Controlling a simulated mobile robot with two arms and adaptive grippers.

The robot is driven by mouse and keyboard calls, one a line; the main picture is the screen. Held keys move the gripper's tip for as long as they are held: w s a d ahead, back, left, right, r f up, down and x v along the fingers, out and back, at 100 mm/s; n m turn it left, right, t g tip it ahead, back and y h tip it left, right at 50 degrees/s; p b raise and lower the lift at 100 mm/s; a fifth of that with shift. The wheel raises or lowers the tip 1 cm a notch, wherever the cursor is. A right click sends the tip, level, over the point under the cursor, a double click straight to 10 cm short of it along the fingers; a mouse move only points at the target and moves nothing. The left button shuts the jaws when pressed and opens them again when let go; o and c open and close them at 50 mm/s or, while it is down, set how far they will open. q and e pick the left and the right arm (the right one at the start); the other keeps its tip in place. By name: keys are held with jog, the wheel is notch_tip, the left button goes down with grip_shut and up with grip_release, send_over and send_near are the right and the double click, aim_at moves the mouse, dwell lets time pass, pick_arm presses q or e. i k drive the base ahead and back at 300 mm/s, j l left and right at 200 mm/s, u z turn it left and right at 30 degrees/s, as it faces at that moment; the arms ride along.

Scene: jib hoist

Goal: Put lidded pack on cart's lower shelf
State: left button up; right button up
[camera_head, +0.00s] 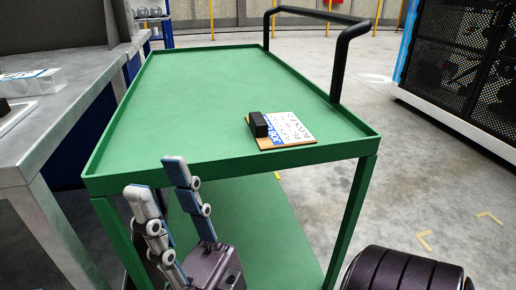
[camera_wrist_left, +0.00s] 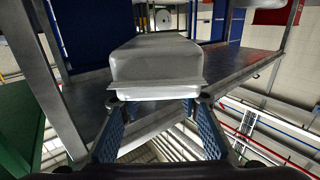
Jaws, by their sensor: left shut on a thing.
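The lidded pack (camera_wrist_left: 157,68) is a pale grey box with a projecting rim in the left wrist view. My left gripper (camera_wrist_left: 160,104) is shut on it, with a fingertip at each side of its near edge. The head view does not show that gripper or the pack. The green cart (camera_head: 215,165) stands ahead in the head view. Part of its lower shelf (camera_head: 262,215) shows under the top and looks bare; the rest is hidden. My right gripper (camera_head: 158,178) is open and empty in front of the cart's near left corner, its fingers pointing up.
A board with a printed card (camera_head: 290,128) and a black block (camera_head: 257,124) lies on the cart's top. A grey bench (camera_head: 75,80) stands close on the left. A black mesh cabinet (camera_head: 460,65) is at right. The floor right of the cart is clear.

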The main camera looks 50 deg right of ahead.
aim_at(270, 272)
jog(key=k+l, duration=0.15)
jog(key=l, duration=0.2)
jog(key=k+l, duration=0.15)
jog(key=l, duration=0.25)
jog(key=k+l, duration=0.15)
jog(key=l, duration=0.2)
jog(key=k+l, duration=0.15)
jog(key=l, duration=0.2)
jog(key=k+l, duration=0.1)
jog(key=l, duration=0.25)
jog(key=k+l, duration=0.15)
jog(key=l, duration=0.25)
